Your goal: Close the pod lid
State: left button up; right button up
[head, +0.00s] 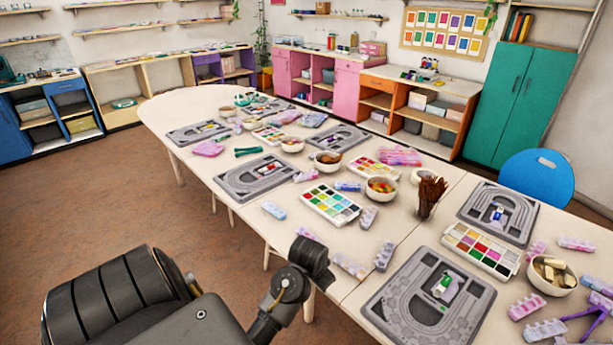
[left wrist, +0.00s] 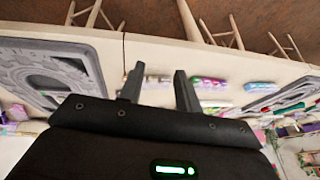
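Several small translucent bead pods lie on the long cream table. A pale blue one (head: 274,210) is near the front edge. A lilac one (head: 368,216) and a bluish one (head: 384,255) lie further right, and a pink one (head: 527,306) is at the lower right. I cannot tell which lids are open. My left gripper (left wrist: 160,72) is open and looks empty in the left wrist view, its fingers apart. A purple-green pod (left wrist: 208,84) shows past the right finger and a blue one (left wrist: 261,87) further right. My right gripper is not in view.
Grey bead boards (head: 427,297) lie along the table, with colour trays (head: 330,205), bowls (head: 381,189) and a jar of brown sticks (head: 430,195) between them. A blue chair (head: 537,178) stands at the right. Floor (head: 120,200) is open at the left.

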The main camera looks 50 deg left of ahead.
pick_arm(q)
jog(key=s+d+f+m, duration=0.1)
jog(key=s+d+f, duration=0.1)
jog(key=s+d, duration=0.3)
jog(key=s+d+f+h, duration=0.1)
jog(key=s+d+f, duration=0.1)
jog(key=s+d, duration=0.4)
jog(key=s, duration=0.3)
jog(key=shift+s+d+f+m, duration=0.2)
jog(key=shift+s+f+m, duration=0.15)
jog(key=shift+f+m, duration=0.05)
notch_tip(320, 180, down, 23)
jog(key=s+d+b, duration=0.1)
jog(key=s, duration=0.1)
jog(key=s+f+g, duration=0.1)
jog(key=s+f, duration=0.7)
jog(key=s, duration=0.2)
jog(key=s+f+g+b, duration=0.1)
jog(key=s+f+g, duration=0.1)
jog(key=s+f, duration=0.7)
jog(key=shift+s+a+m+h, duration=0.2)
jog(key=shift+s+m+h, duration=0.15)
jog(key=shift+s, duration=0.85)
